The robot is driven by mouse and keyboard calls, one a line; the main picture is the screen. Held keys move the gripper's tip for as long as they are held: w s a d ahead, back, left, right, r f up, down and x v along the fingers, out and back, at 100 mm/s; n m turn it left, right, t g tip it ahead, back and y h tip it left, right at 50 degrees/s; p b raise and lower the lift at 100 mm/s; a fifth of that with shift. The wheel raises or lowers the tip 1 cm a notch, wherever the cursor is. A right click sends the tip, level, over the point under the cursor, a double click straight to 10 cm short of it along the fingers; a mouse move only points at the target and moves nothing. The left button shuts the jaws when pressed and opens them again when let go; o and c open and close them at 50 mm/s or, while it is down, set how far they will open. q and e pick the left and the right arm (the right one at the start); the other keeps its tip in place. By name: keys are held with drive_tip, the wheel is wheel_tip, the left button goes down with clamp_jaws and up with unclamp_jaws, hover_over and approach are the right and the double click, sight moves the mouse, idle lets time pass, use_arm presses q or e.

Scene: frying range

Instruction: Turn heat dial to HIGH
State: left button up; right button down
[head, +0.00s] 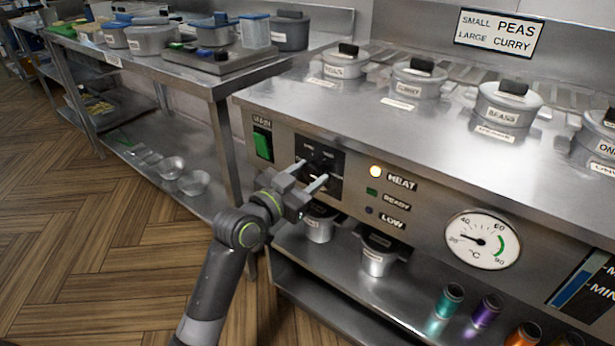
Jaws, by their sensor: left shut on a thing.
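The heat dial (321,160) is a dark knob on a black square panel at the left of the range's steel front. My left gripper (311,174) reaches it from the lower left, with its two pale fingers on either side of the knob, shut on it. The fingers and the gripper body hide part of the dial, and its setting cannot be read. My right gripper is not in view.
Right of the dial, the HEAT light (375,171) glows; the READY (371,191) and LOW (369,210) lights look dark. A green MAIN switch (263,144) is to the left. A temperature gauge (482,240) is further right. Lidded pots (419,77) line the top.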

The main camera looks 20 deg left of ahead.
use_arm(q)
drive_tip(key=shift+f, duration=0.15)
drive_tip(key=o, duration=1)
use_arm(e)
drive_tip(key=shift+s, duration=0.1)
use_arm(q)
drive_tip(key=shift+s+a, duration=0.25)
drive_tip(key=shift+s, duration=0.25)
drive_tip(key=p+v, duration=0.1)
drive_tip(key=v, duration=1.5)
drive_tip(key=shift+s+p, duration=0.2)
drive_tip(key=shift+p, duration=0.15)
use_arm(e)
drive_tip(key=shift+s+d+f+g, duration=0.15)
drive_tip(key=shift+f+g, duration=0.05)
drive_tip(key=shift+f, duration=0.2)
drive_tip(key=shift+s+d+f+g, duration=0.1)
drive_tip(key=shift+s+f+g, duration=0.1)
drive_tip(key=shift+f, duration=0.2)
use_arm(q)
drive_tip(key=shift+d, duration=0.1)
